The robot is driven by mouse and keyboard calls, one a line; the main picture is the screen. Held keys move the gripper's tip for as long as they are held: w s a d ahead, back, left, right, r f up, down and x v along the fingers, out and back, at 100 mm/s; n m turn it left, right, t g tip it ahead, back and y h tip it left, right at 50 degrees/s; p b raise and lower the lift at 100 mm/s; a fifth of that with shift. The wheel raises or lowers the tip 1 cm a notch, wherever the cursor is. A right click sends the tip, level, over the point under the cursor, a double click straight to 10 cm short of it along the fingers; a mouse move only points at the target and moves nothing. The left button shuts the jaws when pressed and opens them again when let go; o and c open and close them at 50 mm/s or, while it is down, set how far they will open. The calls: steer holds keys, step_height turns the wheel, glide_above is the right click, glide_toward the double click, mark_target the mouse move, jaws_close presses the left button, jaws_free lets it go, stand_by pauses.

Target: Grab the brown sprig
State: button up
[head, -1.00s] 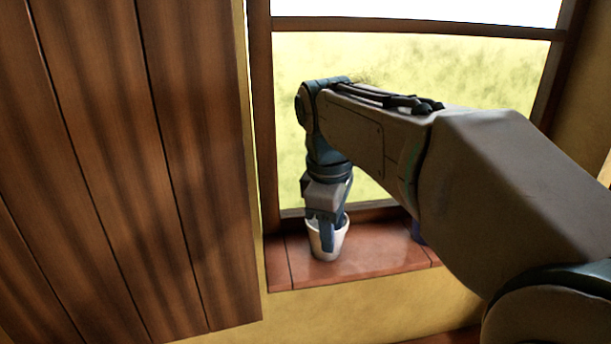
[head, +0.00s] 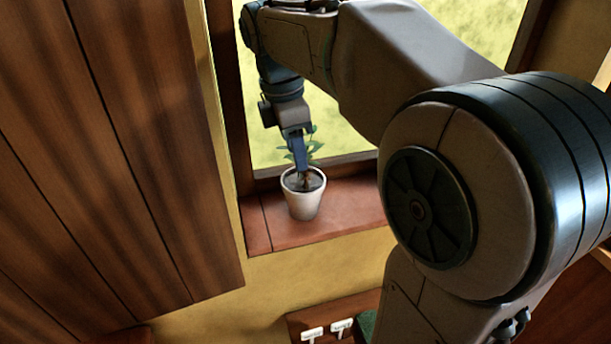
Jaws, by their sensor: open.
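A white pot (head: 304,203) stands upright on the reddish-brown window sill, with dark soil inside. A small plant with green leaves (head: 314,146) rises from it; its short lower stem (head: 308,181) looks brownish. I see no other sprig. My gripper (head: 303,172) points down at the pot, its bluish fingers in front of part of the plant. It is open, but the gap between the fingers is hard to see from this side. I cannot tell whether the fingers touch the stem.
The window frame (head: 338,165) stands close behind the pot. A wooden panel (head: 110,150) fills the left side. Below the sill (head: 345,212), white switches (head: 341,326) sit on a brown board. My arm covers the sill's right part.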

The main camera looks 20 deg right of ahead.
mark_target(306, 177)
steer(key=shift+s+d+f, duration=0.1)
steer(key=shift+d+f, duration=0.2)
steer(key=shift+f, duration=0.6)
steer(key=shift+d+f, duration=0.3)
steer(key=shift+f, duration=0.55)
steer(key=shift+s+d+f, duration=0.1)
steer(key=shift+d+f, duration=0.2)
steer(key=shift+f, duration=0.6)
jaws_close()
